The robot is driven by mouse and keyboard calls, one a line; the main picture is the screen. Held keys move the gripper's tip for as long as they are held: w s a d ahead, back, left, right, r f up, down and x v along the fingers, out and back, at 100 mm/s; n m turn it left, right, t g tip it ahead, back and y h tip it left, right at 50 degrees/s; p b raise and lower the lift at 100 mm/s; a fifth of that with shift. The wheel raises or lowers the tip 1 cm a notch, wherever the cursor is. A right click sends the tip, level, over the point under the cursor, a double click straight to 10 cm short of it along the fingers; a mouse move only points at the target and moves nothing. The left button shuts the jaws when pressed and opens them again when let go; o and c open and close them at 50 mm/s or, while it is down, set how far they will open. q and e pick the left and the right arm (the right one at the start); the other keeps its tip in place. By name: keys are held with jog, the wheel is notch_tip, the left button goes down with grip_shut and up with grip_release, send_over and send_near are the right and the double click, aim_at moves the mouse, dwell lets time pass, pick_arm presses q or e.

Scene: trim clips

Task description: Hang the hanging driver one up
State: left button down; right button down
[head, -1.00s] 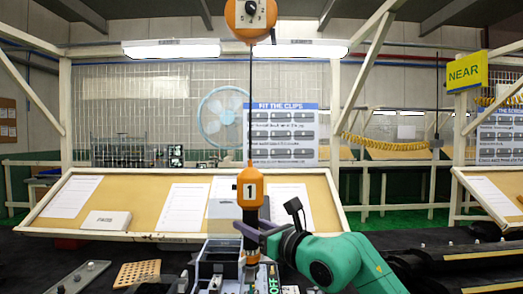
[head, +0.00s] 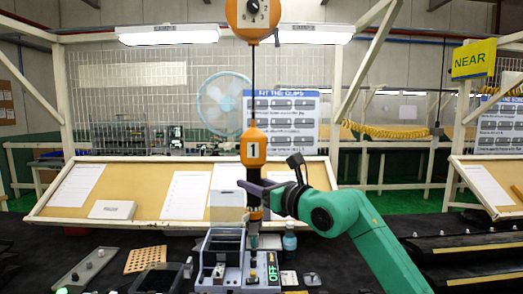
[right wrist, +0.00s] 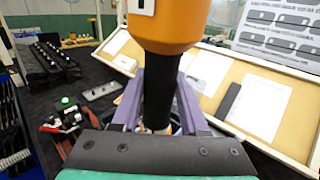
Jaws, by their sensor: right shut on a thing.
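The hanging driver one is an orange tool marked 1 (head: 253,147) with a dark lower shaft. It hangs upright on a dark cable from an orange reel (head: 252,14) overhead. My right gripper (head: 262,190) is shut on the driver's dark shaft, below the orange body. In the right wrist view the purple fingers (right wrist: 160,100) stand on both sides of the dark shaft (right wrist: 157,105), with the orange body (right wrist: 168,25) above them. The driver's tip is over the grey fixture (head: 225,248); whether it touches is unclear. My left gripper is not in view.
A sloped tan board (head: 150,205) with white sheets stands behind the dark bench. A perforated tan block (head: 146,259) and a grey strip with knobs (head: 86,270) lie to the left. A small bottle (head: 290,238) stands right of the fixture. Dark rails (head: 470,250) lie at right.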

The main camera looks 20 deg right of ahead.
jog(key=w+d+p, duration=0.1)
jog(key=w+d+r+p, duration=0.2)
jog(key=w, duration=0.1)
jog(key=shift+w+d, duration=0.1)
jog(key=shift+d, duration=0.15)
dwell(0.5)
jog(key=shift+c, duration=1.8)
grip_release()
jog(key=shift+o, duration=1)
jog(key=shift+f, duration=0.15)
jog(key=shift+o, duration=0.8)
